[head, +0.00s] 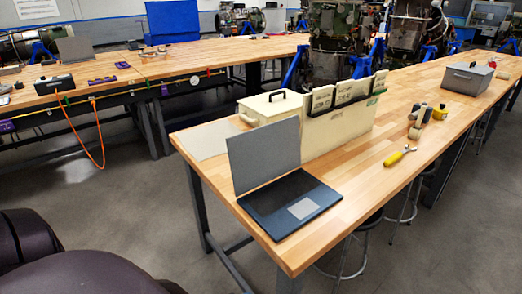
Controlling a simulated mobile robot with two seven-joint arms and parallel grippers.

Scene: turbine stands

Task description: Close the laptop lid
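An open laptop (291,204) sits near the front left corner of the wooden workbench. Its grey lid (264,157) stands up, leaning slightly back, and its dark keyboard base lies flat with a light touchpad. Neither of my grippers shows in the head view. Only dark rounded parts, which seem to be mine, show at the lower left, away from the laptop.
Behind the laptop stand a cream box (270,106) and a cream panel (340,125) with dark handles. A yellow-handled tool (399,156) lies to the right. A grey toolbox (467,78) stands farther back. The floor (130,200) left of the bench is clear.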

